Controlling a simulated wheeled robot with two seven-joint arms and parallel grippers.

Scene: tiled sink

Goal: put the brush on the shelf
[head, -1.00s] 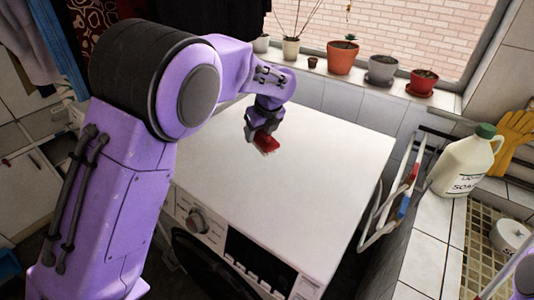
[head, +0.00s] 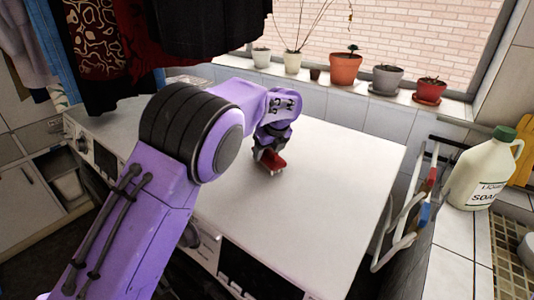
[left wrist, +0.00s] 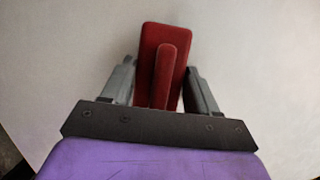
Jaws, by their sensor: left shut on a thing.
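My left gripper (head: 268,152) is shut on the red brush (head: 272,164), over the white top of the washing machine. The brush's pale bristles show below its red body. In the left wrist view the brush (left wrist: 158,50) has a flat red back with a raised red handle, held between the two grey fingers of the gripper (left wrist: 160,88). Whether the bristles touch the machine top is hard to tell. My right gripper is not in view. I cannot tell which surface is the shelf.
The washing machine top (head: 330,190) is otherwise clear. A white rack (head: 405,215) with red and blue items hangs at its right. A soap jug (head: 480,175) stands on the tiled counter. Several potted plants (head: 345,68) line the window sill. Clothes (head: 210,25) hang at the upper left.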

